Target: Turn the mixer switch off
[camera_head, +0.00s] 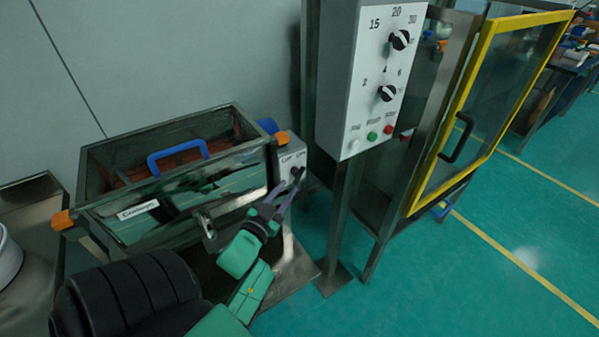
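The mixer is a metal box with a blue handle (178,157) on its lid, at the left in the head view. A small grey switch box (289,153) with printed labels sits on its right end. A dark switch knob (296,171) is on that box, partly hidden by my fingers.
A grey control panel (354,131) with two dials and several buttons stands on a post just right of the switch box. A yellow-framed door (448,133) with a black handle is further right. Green floor (490,270) is clear at the lower right.

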